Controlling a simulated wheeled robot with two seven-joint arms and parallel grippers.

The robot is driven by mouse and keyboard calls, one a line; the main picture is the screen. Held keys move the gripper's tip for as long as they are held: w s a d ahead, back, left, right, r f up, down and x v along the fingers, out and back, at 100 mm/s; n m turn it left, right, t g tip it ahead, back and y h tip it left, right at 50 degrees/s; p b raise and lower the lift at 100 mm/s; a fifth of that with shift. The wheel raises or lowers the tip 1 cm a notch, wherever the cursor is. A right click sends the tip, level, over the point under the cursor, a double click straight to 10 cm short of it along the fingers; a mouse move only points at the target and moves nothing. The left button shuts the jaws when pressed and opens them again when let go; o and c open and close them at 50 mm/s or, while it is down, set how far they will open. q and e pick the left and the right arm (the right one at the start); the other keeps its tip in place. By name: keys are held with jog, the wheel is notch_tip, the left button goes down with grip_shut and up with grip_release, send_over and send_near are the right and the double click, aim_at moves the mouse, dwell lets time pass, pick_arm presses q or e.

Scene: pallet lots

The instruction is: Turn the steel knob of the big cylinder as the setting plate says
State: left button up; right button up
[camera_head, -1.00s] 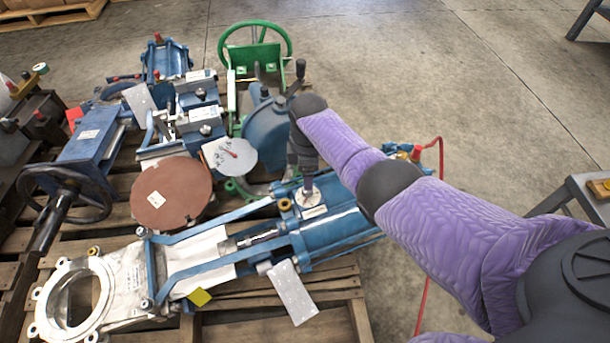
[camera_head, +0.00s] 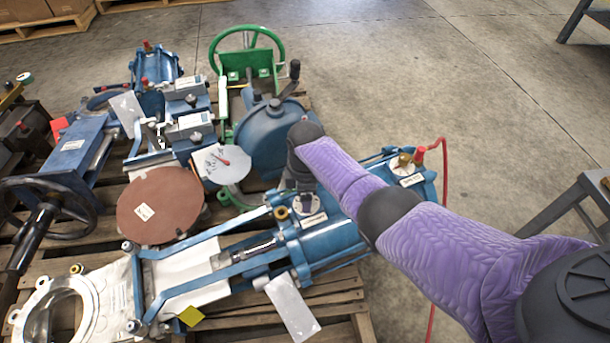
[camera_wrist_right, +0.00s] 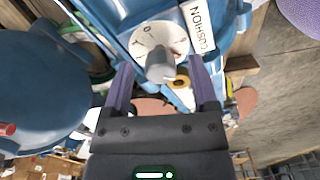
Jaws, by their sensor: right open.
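The big blue cylinder (camera_head: 335,240) lies on the pallet, below my right arm in the head view. Its steel knob (camera_wrist_right: 158,66) stands on a round white dial (camera_wrist_right: 150,36) with dark marks and a small red mark, beside a label reading CUSHION (camera_wrist_right: 199,27). My right gripper (camera_wrist_right: 161,72) is open, with one finger on each side of the knob; contact is not clear. In the head view the right gripper (camera_head: 304,188) points down at the dial and hides the knob. A pale plate (camera_head: 292,306) hangs at the cylinder's near side; its writing is unreadable. My left gripper is not seen.
A brown disc (camera_head: 160,206), a pale round dial plate (camera_head: 221,164) and a green handwheel frame (camera_head: 247,75) crowd the pallet. Floor at right is open, up to a grey stand (camera_head: 570,205).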

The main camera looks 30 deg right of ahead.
grip_shut()
dwell(0.4)
jog(key=shift+r+m+p, duration=0.1)
jog(key=shift+m+p, duration=0.25)
jog(key=shift+m, duration=0.35)
jog(key=shift+m+p, duration=0.4)
jog(key=shift+m, duration=0.8)
jog(key=m+p, duration=0.1)
jog(key=m, duration=0.3)
jog(key=shift+t, duration=0.3)
jog(key=m, duration=0.5)
jog(key=shift+p, duration=0.35)
jog(key=m, duration=0.4)
jog(key=shift+a+h, duration=0.1)
jog(key=shift+h, duration=0.3)
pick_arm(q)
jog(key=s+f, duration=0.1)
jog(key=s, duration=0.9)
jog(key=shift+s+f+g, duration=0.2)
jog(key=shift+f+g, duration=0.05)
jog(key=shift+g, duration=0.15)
pick_arm(e)
jog(key=shift+m, duration=0.4)
jog(key=shift+s, duration=0.1)
